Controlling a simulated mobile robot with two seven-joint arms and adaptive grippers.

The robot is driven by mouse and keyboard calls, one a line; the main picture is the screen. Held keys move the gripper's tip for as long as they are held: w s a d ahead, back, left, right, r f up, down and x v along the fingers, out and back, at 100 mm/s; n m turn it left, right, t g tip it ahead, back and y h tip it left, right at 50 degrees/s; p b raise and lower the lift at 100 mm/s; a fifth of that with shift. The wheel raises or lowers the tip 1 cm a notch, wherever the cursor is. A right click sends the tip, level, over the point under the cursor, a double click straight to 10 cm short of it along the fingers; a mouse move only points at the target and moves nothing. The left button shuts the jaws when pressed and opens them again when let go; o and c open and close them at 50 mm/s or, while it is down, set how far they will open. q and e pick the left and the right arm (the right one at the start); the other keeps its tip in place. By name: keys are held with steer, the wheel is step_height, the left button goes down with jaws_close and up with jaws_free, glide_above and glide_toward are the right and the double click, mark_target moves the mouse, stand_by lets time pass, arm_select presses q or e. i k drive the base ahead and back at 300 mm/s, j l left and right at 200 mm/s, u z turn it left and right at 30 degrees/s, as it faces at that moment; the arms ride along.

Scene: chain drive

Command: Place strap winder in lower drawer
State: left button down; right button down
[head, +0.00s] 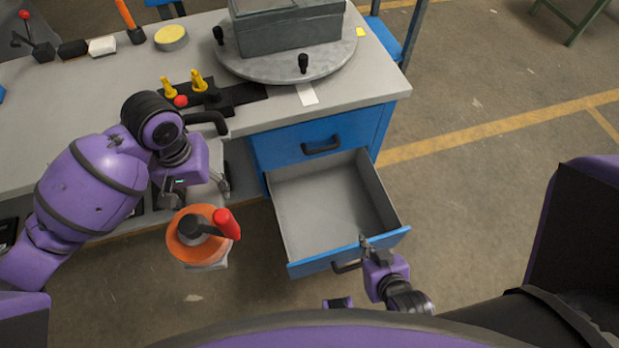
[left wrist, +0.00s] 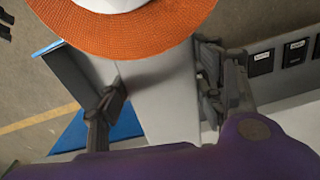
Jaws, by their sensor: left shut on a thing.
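The strap winder (head: 195,240) has an orange wound strap, a black hub and a red handle grip. It is in the air left of the drawer unit. My left gripper (left wrist: 160,95) is shut on its pale grey body, with one finger on each side; the orange strap (left wrist: 130,25) also shows in the left wrist view. The lower drawer (head: 318,205) is pulled open, and its inside is empty. My right gripper (head: 364,244) is at the drawer's front edge, near its black handle (head: 346,267). Its fingers are too small to tell open from shut.
The upper blue drawer (head: 300,143) is shut above the open one. The grey bench top (head: 60,120) holds a round turntable (head: 285,66) with a grey box, and yellow and red-topped pieces (head: 180,100). Floor right of the drawer is free.

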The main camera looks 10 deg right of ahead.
mark_target(330, 222)
steer(key=k+l, duration=0.15)
steer(key=l, duration=0.2)
steer(key=k+l+z, duration=0.15)
steer(key=l, duration=0.2)
steer(key=k+l, duration=0.2)
steer(key=l, duration=0.2)
steer(key=k+l+z, duration=0.15)
steer(key=l, duration=0.2)
